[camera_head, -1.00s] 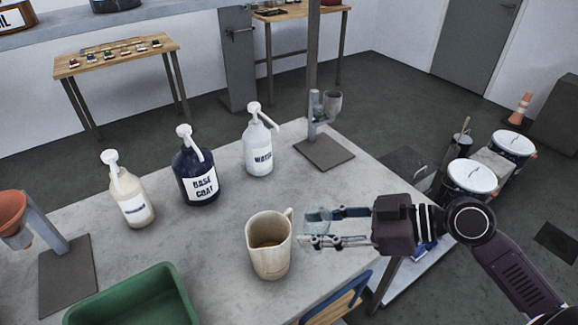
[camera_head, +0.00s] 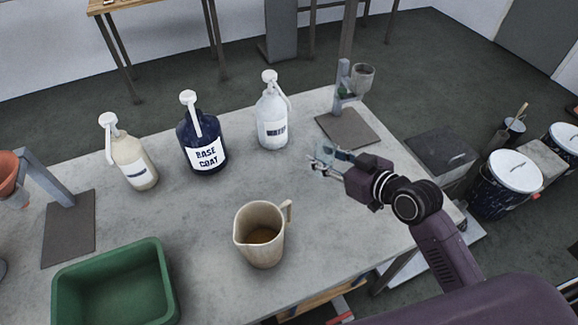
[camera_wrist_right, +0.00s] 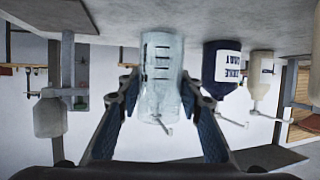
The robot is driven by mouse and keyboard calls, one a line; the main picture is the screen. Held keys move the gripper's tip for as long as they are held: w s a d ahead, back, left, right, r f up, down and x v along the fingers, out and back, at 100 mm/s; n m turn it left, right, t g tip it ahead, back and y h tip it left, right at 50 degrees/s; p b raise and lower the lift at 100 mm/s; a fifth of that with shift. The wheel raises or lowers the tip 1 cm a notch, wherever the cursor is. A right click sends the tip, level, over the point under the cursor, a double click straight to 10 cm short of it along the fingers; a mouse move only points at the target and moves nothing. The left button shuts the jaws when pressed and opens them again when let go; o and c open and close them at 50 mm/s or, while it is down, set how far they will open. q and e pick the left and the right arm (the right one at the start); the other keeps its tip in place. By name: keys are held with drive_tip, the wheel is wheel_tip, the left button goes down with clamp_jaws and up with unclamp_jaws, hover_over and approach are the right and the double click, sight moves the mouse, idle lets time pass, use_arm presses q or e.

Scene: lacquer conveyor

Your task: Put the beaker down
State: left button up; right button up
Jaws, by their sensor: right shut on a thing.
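The beaker (camera_wrist_right: 160,75) is clear glass with dark graduation marks and looks empty. In the right wrist view, which is upside down, it sits between the two fingers of my right gripper (camera_wrist_right: 163,98), which is shut on it. In the head view the beaker (camera_head: 338,154) is small and partly hidden by my right gripper (camera_head: 322,160). It is over the back right part of the grey table (camera_head: 330,225), in front of a stand's base plate. I cannot tell whether its bottom touches the table. My left gripper is not in view.
A beige pitcher (camera_head: 262,220) with brown liquid stands mid-table. Pump bottles line the back: cream (camera_head: 134,165), dark base coat (camera_head: 203,140), white water (camera_head: 272,118). A stand (camera_head: 347,128) is at back right, a green bin (camera_head: 112,285) at front left. Table between pitcher and bottles is clear.

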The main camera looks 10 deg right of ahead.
drive_tip(key=w+a+r+m+h+p, duration=0.1)
drive_tip(key=w+a+r+m+h, duration=0.2)
drive_tip(key=w+a, duration=0.45)
drive_tip(key=shift+t, duration=0.5)
drive_tip(key=f, duration=0.3)
drive_tip(key=f+p, duration=0.1)
drive_tip(key=f, duration=0.5)
drive_tip(key=shift+w+d+f, duration=0.3)
drive_tip(key=shift+w+f, duration=0.05)
drive_tip(key=shift+f, duration=0.05)
drive_tip(key=o, duration=1.1)
drive_tip(key=b+v, duration=0.1)
drive_tip(key=v, duration=1.1)
drive_tip(key=shift+r, duration=0.1)
